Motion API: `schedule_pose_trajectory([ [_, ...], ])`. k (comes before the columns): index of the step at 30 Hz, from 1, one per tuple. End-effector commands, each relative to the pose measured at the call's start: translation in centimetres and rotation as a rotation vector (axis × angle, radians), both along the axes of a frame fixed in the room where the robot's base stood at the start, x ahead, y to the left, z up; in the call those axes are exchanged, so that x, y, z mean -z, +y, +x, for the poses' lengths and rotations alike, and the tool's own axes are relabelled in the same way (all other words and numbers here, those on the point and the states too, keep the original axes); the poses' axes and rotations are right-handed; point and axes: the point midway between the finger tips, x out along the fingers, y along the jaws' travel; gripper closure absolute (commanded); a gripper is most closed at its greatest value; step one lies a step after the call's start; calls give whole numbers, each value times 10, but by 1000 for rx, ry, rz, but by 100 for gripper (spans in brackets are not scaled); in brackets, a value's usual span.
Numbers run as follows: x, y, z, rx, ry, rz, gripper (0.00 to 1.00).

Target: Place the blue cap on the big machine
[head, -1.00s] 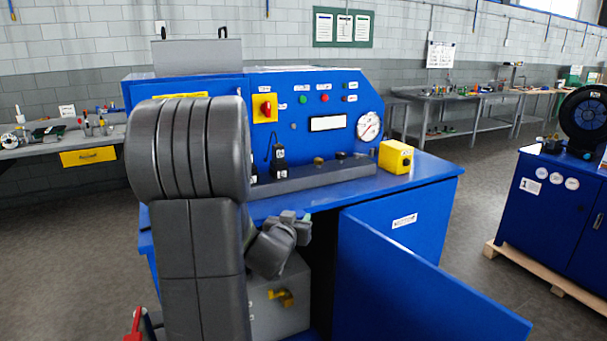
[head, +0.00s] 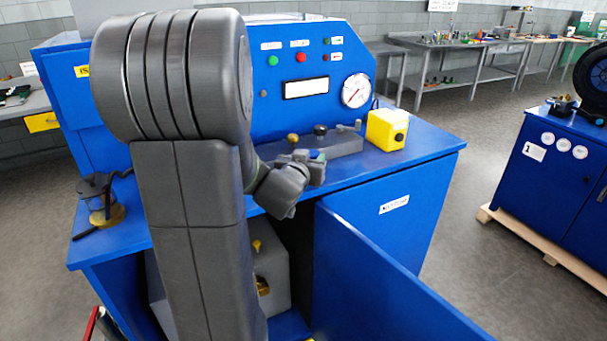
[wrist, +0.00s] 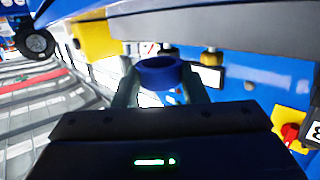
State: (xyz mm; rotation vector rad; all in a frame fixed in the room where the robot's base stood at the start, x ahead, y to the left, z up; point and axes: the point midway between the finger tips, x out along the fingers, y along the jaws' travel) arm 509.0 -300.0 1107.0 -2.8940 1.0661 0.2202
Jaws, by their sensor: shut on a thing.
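The blue cap (wrist: 160,73) is a round, ring-like piece held between the two fingers of my gripper (wrist: 160,88) in the wrist view. The big machine (head: 410,155) is a blue cabinet with a control panel, gauge and worktop. Its front door stands open. My arm hides the left part of the panel.
A yellow box (head: 387,129) stands on the worktop, right of the grey rail (head: 340,146) with small knobs. The open door (head: 385,280) juts out at the front. A second blue cabinet (head: 555,180) stands on a pallet at right, with clear floor between.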

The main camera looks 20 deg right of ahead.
Motion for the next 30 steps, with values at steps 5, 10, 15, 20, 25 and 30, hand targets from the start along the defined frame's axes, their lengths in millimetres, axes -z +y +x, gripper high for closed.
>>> schedule_pose_trajectory([
  [5,19,0,0,1,2,0,82],
  [10,42,0,0,0,4,0,82],
  [15,48,0,0,0,-2,-1,82],
  [20,48,0,0,0,-2,-1,82],
  [25,53,0,0,0,-1,0,82],
  [30,51,0,0,0,-1,0,39],
])
